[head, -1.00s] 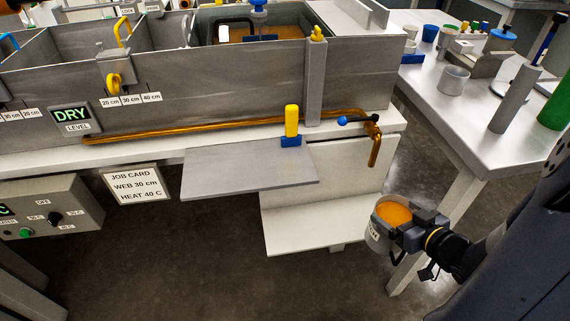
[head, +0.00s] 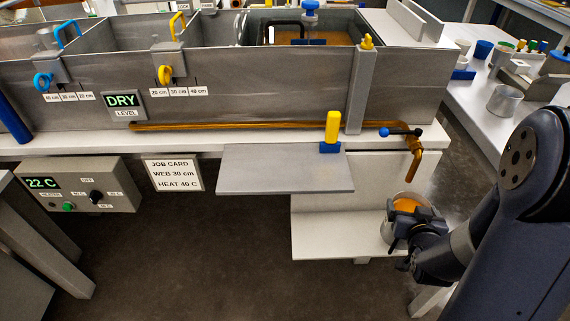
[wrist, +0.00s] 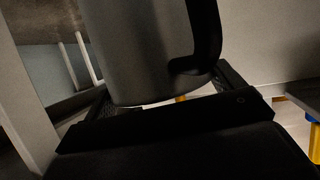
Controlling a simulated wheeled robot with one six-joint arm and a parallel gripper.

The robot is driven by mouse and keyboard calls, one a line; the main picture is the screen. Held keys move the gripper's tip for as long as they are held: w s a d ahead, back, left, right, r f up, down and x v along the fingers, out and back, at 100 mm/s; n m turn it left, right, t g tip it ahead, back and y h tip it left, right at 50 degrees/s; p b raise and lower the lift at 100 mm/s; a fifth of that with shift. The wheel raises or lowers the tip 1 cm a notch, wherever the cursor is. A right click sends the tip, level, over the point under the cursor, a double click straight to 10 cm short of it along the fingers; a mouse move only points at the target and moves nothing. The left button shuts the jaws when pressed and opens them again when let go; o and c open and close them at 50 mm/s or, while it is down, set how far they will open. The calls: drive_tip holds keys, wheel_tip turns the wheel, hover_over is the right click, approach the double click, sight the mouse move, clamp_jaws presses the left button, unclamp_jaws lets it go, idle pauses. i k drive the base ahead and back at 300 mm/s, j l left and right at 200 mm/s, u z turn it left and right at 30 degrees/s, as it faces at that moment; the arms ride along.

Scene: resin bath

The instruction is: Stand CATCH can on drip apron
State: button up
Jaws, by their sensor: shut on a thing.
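The CATCH can (head: 389,232) is a grey metal can with orange resin in it, at the lower right of the head view. My gripper (head: 410,218) is shut on it and holds it upright, partly covering it. In the wrist view, the can's side (wrist: 140,50) and its dark handle (wrist: 203,35) fill the upper middle, between my gripper's jaws (wrist: 165,105). A flat grey plate, which looks like the drip apron (head: 285,175), juts from the bench front, left of the can. Whether the can touches anything below is hidden.
A white lower shelf (head: 335,235) lies beside the can. A brass spout (head: 416,165) with a blue-knobbed valve (head: 400,131) hangs above the can. A yellow-handled blue block (head: 331,135) stands at the plate's back right. The tank (head: 260,85) is behind; a side table (head: 480,115) is at right.

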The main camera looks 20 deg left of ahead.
sight(249, 172)
drive_tip(key=k+j+u, duration=0.15)
drive_tip(key=j, duration=0.35)
drive_tip(key=k+j+u, duration=0.1)
drive_tip(key=j, duration=0.35)
drive_tip(key=k+j+u, duration=0.15)
drive_tip(key=j, duration=0.35)
drive_tip(key=j+u, duration=0.15)
drive_tip(key=j, duration=0.35)
drive_tip(key=k, duration=0.05)
